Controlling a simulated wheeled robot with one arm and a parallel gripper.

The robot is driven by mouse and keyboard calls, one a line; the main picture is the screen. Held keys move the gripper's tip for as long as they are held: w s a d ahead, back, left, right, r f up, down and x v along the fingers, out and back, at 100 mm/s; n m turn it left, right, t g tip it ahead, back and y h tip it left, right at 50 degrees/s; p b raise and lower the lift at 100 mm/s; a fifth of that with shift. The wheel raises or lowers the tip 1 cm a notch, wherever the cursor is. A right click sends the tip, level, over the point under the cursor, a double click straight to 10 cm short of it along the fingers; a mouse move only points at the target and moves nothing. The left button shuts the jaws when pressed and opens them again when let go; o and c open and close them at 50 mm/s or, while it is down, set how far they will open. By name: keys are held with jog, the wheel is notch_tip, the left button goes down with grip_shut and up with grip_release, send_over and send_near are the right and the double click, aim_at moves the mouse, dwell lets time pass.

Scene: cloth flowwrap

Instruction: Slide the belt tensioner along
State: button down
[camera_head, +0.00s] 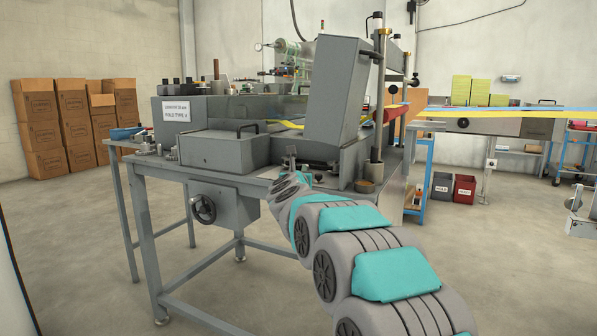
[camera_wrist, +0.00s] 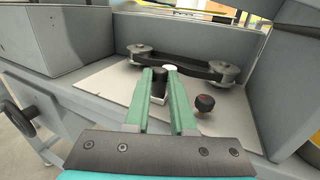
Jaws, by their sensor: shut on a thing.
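In the wrist view a black belt (camera_wrist: 185,65) runs around two grey metal rollers, a left roller (camera_wrist: 138,50) and a right roller (camera_wrist: 223,72), on a pale plate. My gripper (camera_wrist: 160,82) has its two green fingers closed around a small dark upright post, which I take to be the belt tensioner (camera_wrist: 158,90). A pale round top (camera_wrist: 170,68) shows just behind the fingertips, close to the belt. Whether the post touches the belt is hidden by the fingers. In the head view my gripper (camera_head: 290,158) is at the machine's front edge; the belt is not visible there.
Grey housings flank the plate: a box (camera_head: 224,152) at left and a tall panel (camera_head: 333,90) at right. A handwheel (camera_head: 203,209) sits below the bench's front edge.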

jog(key=shift+w+d+b, duration=0.1)
jog(key=shift+w+b, duration=0.45)
jog(key=shift+b, duration=0.05)
jog(key=shift+w+d, duration=0.3)
jog(key=shift+w, duration=0.05)
jog(key=c, duration=0.8)
grip_release()
jog(key=shift+o, duration=0.2)
jog(key=shift+s+b, duration=0.1)
jog(key=shift+b, duration=0.25)
jog(key=s+b, duration=0.2)
jog(key=s, duration=0.5)
jog(key=shift+s+a, duration=0.3)
